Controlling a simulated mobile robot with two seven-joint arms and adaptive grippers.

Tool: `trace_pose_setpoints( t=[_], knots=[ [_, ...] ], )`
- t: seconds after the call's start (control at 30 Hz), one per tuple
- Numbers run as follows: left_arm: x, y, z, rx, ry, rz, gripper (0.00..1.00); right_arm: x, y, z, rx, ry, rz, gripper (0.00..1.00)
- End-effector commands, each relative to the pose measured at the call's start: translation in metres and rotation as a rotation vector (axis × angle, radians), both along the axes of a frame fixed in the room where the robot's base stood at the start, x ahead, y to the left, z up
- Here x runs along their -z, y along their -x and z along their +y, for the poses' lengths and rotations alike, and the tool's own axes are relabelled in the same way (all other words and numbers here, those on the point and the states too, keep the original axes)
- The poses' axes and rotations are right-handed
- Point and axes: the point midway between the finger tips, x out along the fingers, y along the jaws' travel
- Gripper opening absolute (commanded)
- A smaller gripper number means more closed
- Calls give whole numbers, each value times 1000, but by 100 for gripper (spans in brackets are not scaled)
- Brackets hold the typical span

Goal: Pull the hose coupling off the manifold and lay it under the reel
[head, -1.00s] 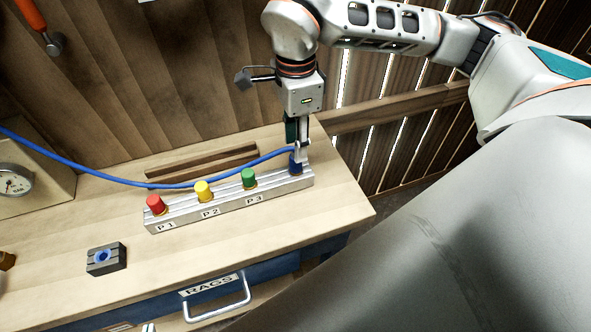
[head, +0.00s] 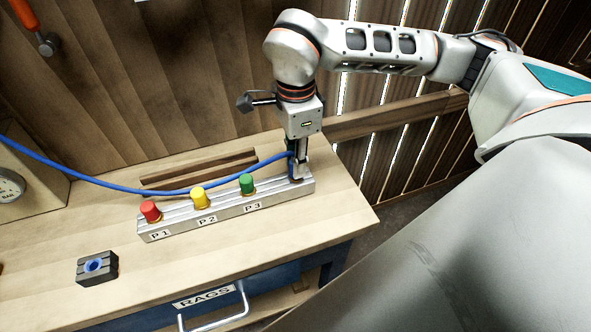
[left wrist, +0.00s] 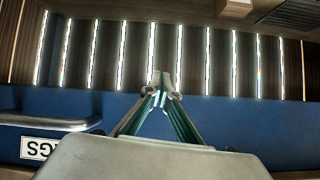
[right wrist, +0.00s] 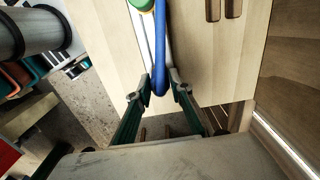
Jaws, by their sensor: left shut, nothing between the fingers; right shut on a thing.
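The manifold (head: 222,214) is a silver block on the bench with red, yellow and green caps labelled P1, P2 and P3. My right gripper (head: 297,175) is at its right end, pointing down and shut on the hose coupling. The blue hose (head: 180,191) runs from the left behind the caps to this gripper. In the right wrist view the hose (right wrist: 160,55) ends between the fingers (right wrist: 161,90). The fingers mostly hide the coupling; I cannot tell whether it still touches the manifold. My left gripper (left wrist: 163,95) is shut and empty, before the blue cabinet. No reel is recognisable.
A dark block with a blue-ringed hole (head: 97,268) sits at the bench's front left. A gauge (head: 10,186) stands at the left edge. The RAGS drawer handle (head: 218,312) sticks out below. Bare bench top (head: 160,265) lies before the manifold.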

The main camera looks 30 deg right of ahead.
Motion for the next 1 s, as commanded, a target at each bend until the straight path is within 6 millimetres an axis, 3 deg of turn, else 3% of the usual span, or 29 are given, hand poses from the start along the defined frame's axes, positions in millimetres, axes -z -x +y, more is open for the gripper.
trace_pose_setpoints(
  t=[0.37,1.0],
  knots=[
    [-7,-1,0,0,1,-5,0,-7,0,0,0,-1,-1,0],
    [-38,-2,0,0,0,-6,0,-47,0,0,1,-1,-1,0]
  ],
)
